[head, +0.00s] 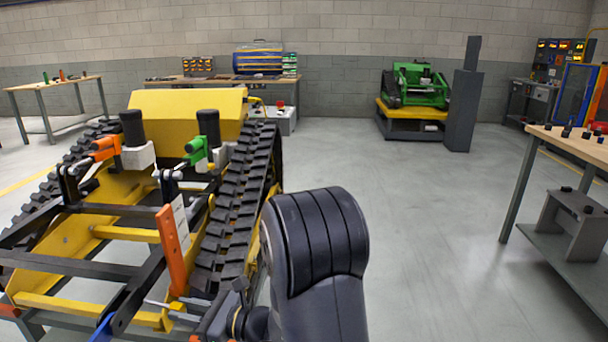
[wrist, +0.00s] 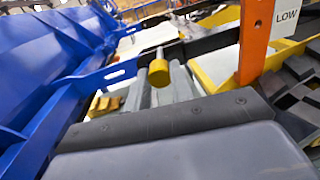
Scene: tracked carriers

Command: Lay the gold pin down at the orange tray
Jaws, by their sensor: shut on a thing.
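In the wrist view my gripper (wrist: 160,85) is shut on the gold pin (wrist: 160,74), a short gold cylinder with a thin silver shank pointing away from my wrist. It is held in front of a black bar of the tracked carrier. Grey fingers stand on either side of the pin. I cannot identify an orange tray for certain in either view.
The yellow tracked carrier (head: 190,103) fills the left. An orange upright (head: 172,250) stands close by; it also shows in the wrist view (wrist: 254,40) with a LOW label (wrist: 287,17). A blue panel (wrist: 45,60) is close on the left. Open floor (head: 420,240) lies right.

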